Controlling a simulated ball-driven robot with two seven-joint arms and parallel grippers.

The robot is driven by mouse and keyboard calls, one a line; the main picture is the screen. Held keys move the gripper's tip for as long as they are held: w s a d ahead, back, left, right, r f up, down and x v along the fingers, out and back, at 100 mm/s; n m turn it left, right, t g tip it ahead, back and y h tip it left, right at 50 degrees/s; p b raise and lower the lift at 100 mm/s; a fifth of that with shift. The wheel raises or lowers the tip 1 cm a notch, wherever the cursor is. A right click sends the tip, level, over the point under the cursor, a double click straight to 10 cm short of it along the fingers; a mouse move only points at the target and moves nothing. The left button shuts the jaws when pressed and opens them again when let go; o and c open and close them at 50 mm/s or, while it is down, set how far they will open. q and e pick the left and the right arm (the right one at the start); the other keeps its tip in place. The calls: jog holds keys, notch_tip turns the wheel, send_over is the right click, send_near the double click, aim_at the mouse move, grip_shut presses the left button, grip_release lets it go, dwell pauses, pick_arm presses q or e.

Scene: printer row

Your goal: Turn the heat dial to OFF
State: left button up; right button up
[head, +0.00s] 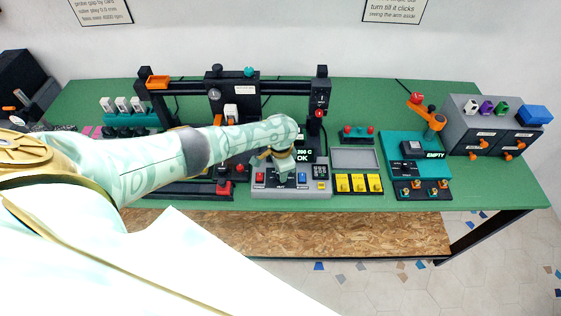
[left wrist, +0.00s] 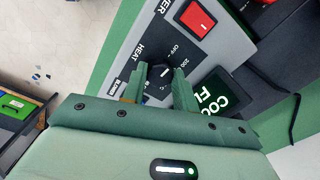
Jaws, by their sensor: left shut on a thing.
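The heat dial (left wrist: 158,75) is a black knob on a grey panel, beside the printed words HEAT, OFF and 200. My left gripper (left wrist: 161,80) has one finger on each side of the dial and is shut on it. The dial's small white mark shows, but I cannot tell exactly which label it points to. In the head view my left gripper (head: 284,172) reaches down onto the grey control box (head: 318,191) and hides the dial. My right gripper is not in view.
A red power switch (left wrist: 197,18) and a lit screen (left wrist: 222,97) flank the dial. Yellow switches (head: 358,183) stand to the right of the control box. The printer frame (head: 321,95) rises behind.

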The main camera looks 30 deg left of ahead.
pick_arm(q)
jog(key=shift+n, duration=0.6)
jog(key=o, duration=1)
notch_tip(320, 180, up, 8)
jog(key=p, duration=0.5)
jog(key=shift+w+f, duration=0.1)
jog(key=shift+f, duration=0.1)
notch_tip(320, 180, up, 9)
jog(key=p, duration=0.2)
jog(key=shift+f+p, duration=0.1)
jog(key=shift+p, duration=0.3)
